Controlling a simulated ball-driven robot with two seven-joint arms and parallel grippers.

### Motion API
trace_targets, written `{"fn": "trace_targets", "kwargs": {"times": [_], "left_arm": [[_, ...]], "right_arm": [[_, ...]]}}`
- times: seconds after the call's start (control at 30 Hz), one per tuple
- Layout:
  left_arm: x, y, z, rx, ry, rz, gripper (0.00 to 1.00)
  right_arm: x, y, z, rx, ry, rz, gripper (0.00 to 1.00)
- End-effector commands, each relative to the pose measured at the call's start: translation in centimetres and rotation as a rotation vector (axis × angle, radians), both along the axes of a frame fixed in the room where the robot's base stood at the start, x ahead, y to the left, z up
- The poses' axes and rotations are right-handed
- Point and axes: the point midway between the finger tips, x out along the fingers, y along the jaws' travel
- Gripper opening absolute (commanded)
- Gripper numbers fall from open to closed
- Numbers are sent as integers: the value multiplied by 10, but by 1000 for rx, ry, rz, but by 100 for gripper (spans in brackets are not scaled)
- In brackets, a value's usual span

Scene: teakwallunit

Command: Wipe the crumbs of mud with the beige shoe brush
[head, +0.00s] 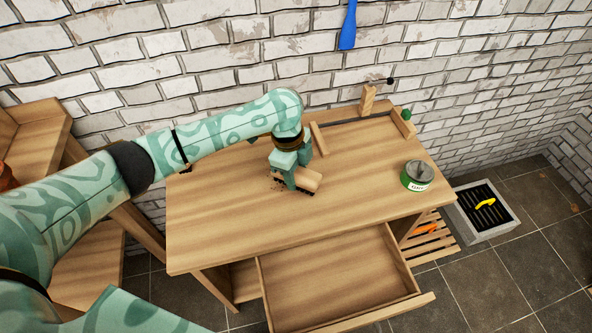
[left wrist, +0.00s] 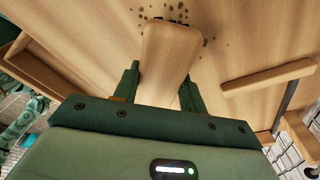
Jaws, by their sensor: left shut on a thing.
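The beige shoe brush (head: 308,180) is on the wooden tabletop near its middle, with dark bristles along its lower edge. My left gripper (head: 290,182) is shut on it, coming from above. In the left wrist view the brush (left wrist: 170,52) lies between the two dark green fingers of my left gripper (left wrist: 160,88). Dark crumbs of mud (head: 277,185) lie on the tabletop at the left of the brush. The crumbs (left wrist: 178,12) also show around the far end of the brush in the left wrist view. Some may be hidden under the brush. My right gripper is not in view.
The wooden table (head: 215,225) has an empty drawer (head: 340,275) pulled out at the front. A green and grey tin (head: 416,176) stands at the right of the tabletop. A wooden strip (head: 319,139) and an upright wooden block (head: 367,99) are at the back. The front left tabletop is clear.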

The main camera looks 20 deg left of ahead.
Motion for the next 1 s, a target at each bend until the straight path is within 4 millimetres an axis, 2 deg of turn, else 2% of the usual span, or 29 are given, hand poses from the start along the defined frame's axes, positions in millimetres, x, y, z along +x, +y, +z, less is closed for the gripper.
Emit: {"fn": "trace_targets", "kwargs": {"times": [0.87, 1.0], "left_arm": [[0, 0, -17, 0, 1, 1, 23], [7, 5, -16, 1, 0, 2, 23]], "right_arm": [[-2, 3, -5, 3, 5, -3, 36], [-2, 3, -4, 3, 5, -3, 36]]}}
